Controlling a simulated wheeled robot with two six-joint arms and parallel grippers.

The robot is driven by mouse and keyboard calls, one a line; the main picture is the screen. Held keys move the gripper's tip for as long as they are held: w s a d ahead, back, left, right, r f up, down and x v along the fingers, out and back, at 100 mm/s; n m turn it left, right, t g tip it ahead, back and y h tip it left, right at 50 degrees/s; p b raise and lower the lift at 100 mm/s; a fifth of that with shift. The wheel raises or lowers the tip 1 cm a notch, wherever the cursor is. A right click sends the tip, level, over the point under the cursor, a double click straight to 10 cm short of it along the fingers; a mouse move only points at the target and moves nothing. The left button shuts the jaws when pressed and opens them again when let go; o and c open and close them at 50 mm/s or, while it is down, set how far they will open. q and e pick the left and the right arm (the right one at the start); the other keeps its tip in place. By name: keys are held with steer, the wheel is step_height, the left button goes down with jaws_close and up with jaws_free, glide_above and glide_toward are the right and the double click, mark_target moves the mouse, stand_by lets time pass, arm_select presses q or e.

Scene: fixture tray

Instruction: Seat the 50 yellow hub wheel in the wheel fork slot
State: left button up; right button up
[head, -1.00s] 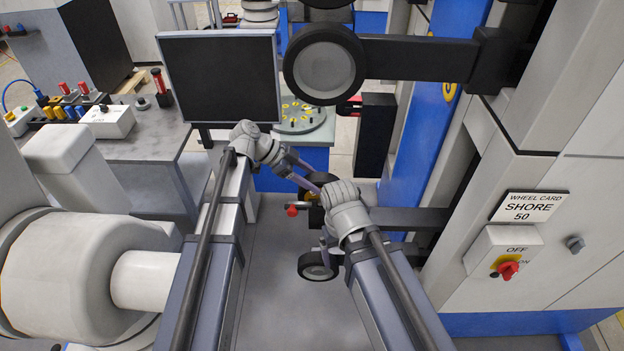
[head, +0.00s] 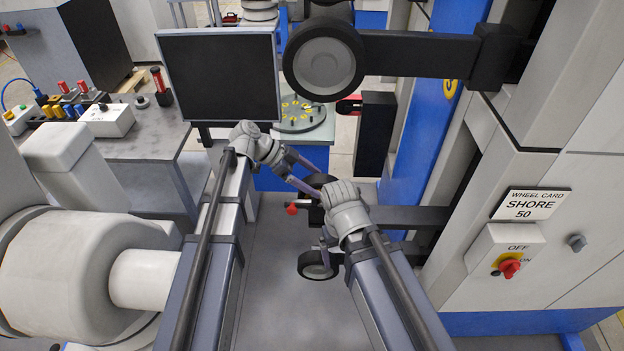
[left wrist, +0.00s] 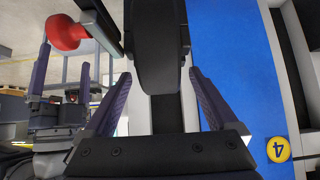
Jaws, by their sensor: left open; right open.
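A black wheel (head: 314,183), its hub not clearly visible, is by my left gripper (head: 318,188) in the head view. In the left wrist view my left gripper (left wrist: 160,76) is open, with one finger on each side of a black tyre (left wrist: 157,50) seen edge-on. Gaps show between the fingers and the tyre. My right gripper (head: 326,246) is below, partly hidden by its own wrist. In the left wrist view (left wrist: 64,62) its fingers stand apart and empty. No yellow hub or fork slot can be made out clearly.
A large grey-hub wheel (head: 324,60) hangs on a black arm (head: 415,54) above. A lower wheel (head: 316,266) is near my right gripper. A red knob (head: 291,209) sticks out left. A dark monitor (head: 220,78) stands upper left.

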arm_select(q)
steer(key=p+v, duration=0.5)
steer(key=v, duration=0.3)
steer(key=shift+f, duration=0.15)
stand_by(0.4)
steer(key=b+x, duration=0.5)
steer(key=x, duration=0.2)
steer(key=shift+d+f, duration=0.2)
steer(key=shift+f, duration=0.1)
steer(key=shift+d+r, duration=0.2)
steer(key=shift+r, duration=0.1)
steer(key=shift+a+r+p, duration=0.1)
steer(key=shift+r+p, duration=0.15)
steer(key=shift+p, duration=0.25)
steer(key=shift+f, duration=0.15)
